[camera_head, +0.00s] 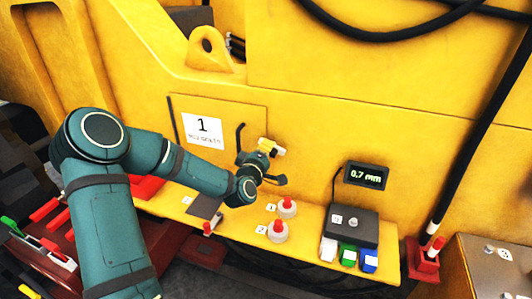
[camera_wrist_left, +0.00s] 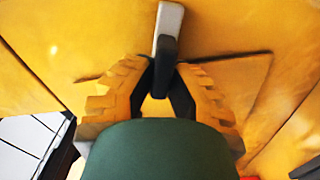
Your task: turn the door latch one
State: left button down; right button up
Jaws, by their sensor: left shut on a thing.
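The yellow door (camera_head: 215,103) with a white label marked 1 (camera_head: 203,131) is set in the yellow machine wall. A dark bent bar (camera_head: 240,133) shows at its right side. My left gripper (camera_head: 270,148) is at the wall just right of the door. In the left wrist view, the latch (camera_wrist_left: 169,20) shows a pale grey upper part and a dark part running down between the fingertips. My left gripper (camera_wrist_left: 165,62) is shut on this dark part. In the head view the gripper largely hides the latch. My right gripper is out of view.
A red tray of tools (camera_head: 45,235) lies at left. Black cables hang at right.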

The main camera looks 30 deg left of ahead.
pick_arm(q)
jog(key=shift+f+n+b, duration=0.1)
jog(key=shift+n+b, duration=0.4)
jog(key=shift+n, duration=1.4)
jog(key=c, duration=1)
grip_release()
jog(key=shift+o, duration=0.2)
jog(key=shift+s+f, duration=0.1)
jog(key=v, duration=1.1)
jog(key=shift+s, duration=0.4)
jog(key=shift+f, duration=0.1)
